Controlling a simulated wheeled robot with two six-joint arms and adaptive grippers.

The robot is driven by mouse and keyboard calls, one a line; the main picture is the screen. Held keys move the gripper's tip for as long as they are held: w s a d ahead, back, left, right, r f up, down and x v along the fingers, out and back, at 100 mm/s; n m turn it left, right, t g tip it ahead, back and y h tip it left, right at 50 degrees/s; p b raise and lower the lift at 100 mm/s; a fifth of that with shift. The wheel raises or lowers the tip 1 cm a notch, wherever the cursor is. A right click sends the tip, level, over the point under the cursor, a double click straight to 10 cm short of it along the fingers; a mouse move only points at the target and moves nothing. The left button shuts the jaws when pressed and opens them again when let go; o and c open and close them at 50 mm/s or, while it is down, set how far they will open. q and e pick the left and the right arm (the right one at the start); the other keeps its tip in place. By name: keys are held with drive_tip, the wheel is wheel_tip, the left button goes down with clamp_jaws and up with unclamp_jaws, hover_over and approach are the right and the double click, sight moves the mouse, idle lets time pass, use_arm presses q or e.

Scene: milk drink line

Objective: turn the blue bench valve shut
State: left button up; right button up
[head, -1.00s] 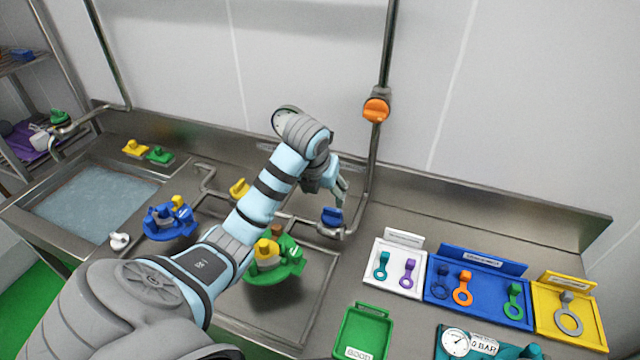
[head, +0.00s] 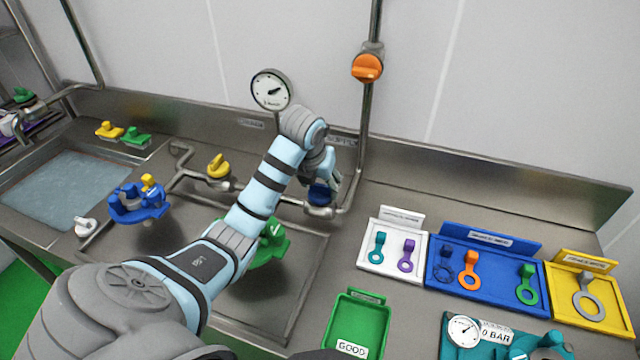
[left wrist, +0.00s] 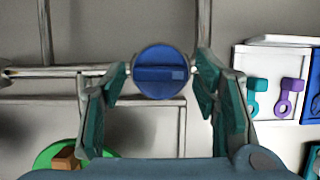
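The blue bench valve (head: 318,196) sits on the pipe along the back of the bench, left of the upright pipe. In the left wrist view its round blue knob (left wrist: 160,72) is seen from above, with its raised grip bar lying across the picture. My left gripper (head: 326,178) is over the valve and hides part of it in the head view. In the left wrist view its fingers (left wrist: 158,88) are spread on both sides of the knob, with a visible gap on each side. My right gripper is not in view.
An orange valve (head: 367,67) is on the upright pipe behind. A yellow valve (head: 218,166) is on the same bench pipe to the left. A dial gauge (head: 270,90) stands behind my arm. White (head: 372,262), blue (head: 440,296) and yellow (head: 612,325) trays lie to the right.

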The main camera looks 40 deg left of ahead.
use_arm(q)
drive_tip(key=c, duration=0.8)
drive_tip(key=shift+o, duration=0.2)
drive_tip(key=shift+m, duration=0.3)
drive_tip(key=shift+a+m+h, duration=0.1)
drive_tip(key=shift+m+h, duration=0.4)
drive_tip(key=shift+m, duration=0.7)
drive_tip(key=m+h, duration=0.1)
drive_tip(key=m, duration=0.1)
drive_tip(key=shift+m, duration=0.4)
drive_tip(key=m+h, duration=0.1)
drive_tip(key=m, duration=0.2)
drive_tip(key=m+h, duration=0.1)
drive_tip(key=m, duration=0.2)
drive_tip(key=shift+w+a+g+b, duration=0.1)
drive_tip(key=shift+a+g+b, duration=0.05)
drive_tip(key=shift+g+b, duration=0.25)
drive_tip(key=m+g+h, duration=0.1)
drive_tip(key=m, duration=0.2)
drive_tip(key=m+b, duration=0.1)
drive_tip(key=m, duration=0.2)
drive_tip(key=shift+w+a+g+h, duration=0.1)
drive_tip(key=shift+g+h, duration=0.3)
